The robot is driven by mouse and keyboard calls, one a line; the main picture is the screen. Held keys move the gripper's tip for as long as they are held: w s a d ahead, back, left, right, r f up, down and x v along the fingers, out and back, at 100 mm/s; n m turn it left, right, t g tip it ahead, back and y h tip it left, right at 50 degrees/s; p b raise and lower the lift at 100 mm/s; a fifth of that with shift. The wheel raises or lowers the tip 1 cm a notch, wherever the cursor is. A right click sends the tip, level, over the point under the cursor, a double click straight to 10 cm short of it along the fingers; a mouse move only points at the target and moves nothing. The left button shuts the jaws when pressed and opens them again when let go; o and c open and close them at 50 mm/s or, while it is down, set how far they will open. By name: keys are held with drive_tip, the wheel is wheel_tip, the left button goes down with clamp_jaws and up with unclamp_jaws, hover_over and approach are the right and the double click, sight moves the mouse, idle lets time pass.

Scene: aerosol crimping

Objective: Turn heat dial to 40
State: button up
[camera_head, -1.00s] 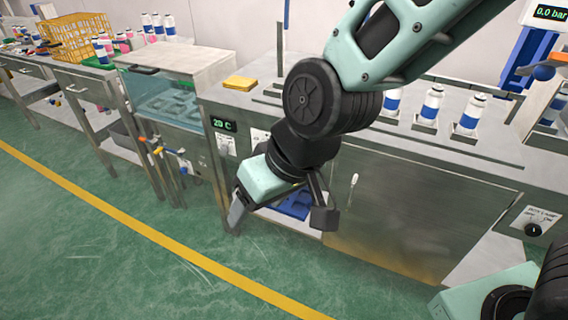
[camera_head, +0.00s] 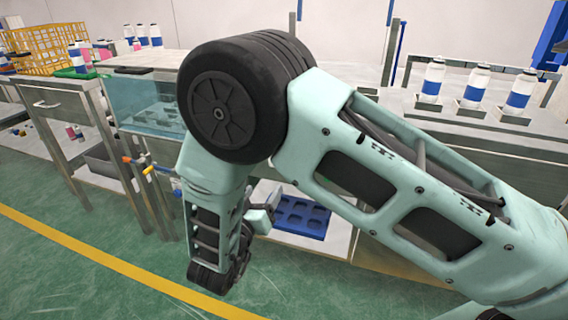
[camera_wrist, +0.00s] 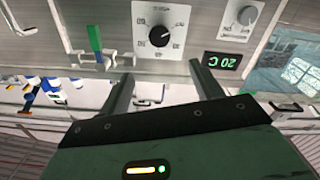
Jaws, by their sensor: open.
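In the wrist view, which looks upside down, a black round dial (camera_wrist: 159,36) sits on a white plate with markings around it. A second, smaller dial (camera_wrist: 247,15) is on another white plate to its right. A dark display (camera_wrist: 221,60) with green digits reads 20 C. I cannot read the labels that tell which one is the heat dial. My gripper (camera_wrist: 161,68) is open and empty, its two fingers apart and pointing at the panel, with the larger dial between and beyond their tips. In the head view my arm hides the dials and the display.
A glass-fronted water bath (camera_head: 145,103) stands left of the arm, with orange and blue valves (camera_head: 140,160) below it. A blue tray (camera_head: 300,216) lies on a low shelf. White-and-blue bottles (camera_head: 475,85) stand on the bench at right. The green floor in front is clear.

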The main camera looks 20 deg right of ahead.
drive_tip(key=b+x, duration=0.1)
drive_tip(key=x, duration=1.5)
drive_tip(key=shift+w+d, duration=0.25)
drive_tip(key=shift+w, duration=0.1)
drive_tip(key=c, duration=1)
